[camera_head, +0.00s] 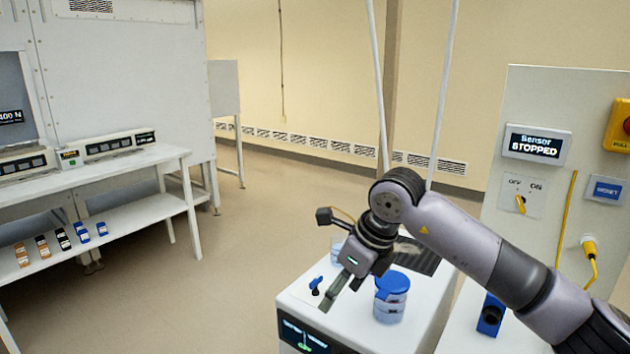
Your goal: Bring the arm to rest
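My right arm (470,240) comes in from the lower right and is bent at its wrist. My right gripper (336,294) points down and to the left above a white bench unit. Its fingers look narrow and seen nearly edge-on, so I cannot tell whether they are open or shut. No held object shows in it. A clear jar with a blue lid (391,292) stands just to the right of the gripper. My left gripper is not in view.
The white unit (345,325) has a blue valve handle (315,286). A panel at right carries a display (537,145) reading "Sensor STOPPED", a yellow switch (521,204) and a yellow cable (567,220). A white shelf bench (120,175) stands at left. The middle floor is clear.

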